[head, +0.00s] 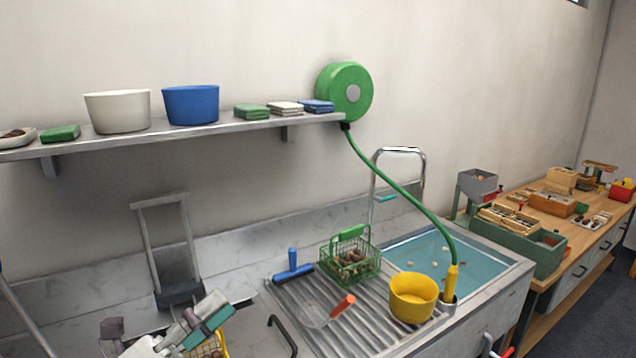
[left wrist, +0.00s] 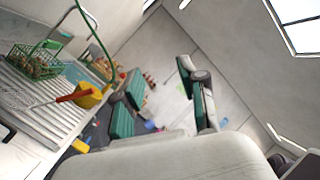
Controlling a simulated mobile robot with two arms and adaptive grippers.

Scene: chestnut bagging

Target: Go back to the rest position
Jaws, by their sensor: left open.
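My left gripper (head: 160,325) is at the bottom left of the head view, in front of the counter. Its grey and teal fingers are spread apart. In the left wrist view the two fingers (left wrist: 158,75) stand apart with nothing between them. A yellow wire basket (head: 212,347) is partly hidden behind the gripper in the head view. I cannot make out my right gripper in either view.
A ribbed drainboard (head: 365,325) holds a green basket (head: 350,262) of chestnuts, an orange-handled skimmer (head: 342,306) and a yellow bowl (head: 413,297). A water-filled sink (head: 480,265) lies behind. A wooden workbench (head: 545,225) stands right. A shelf (head: 230,125) runs above.

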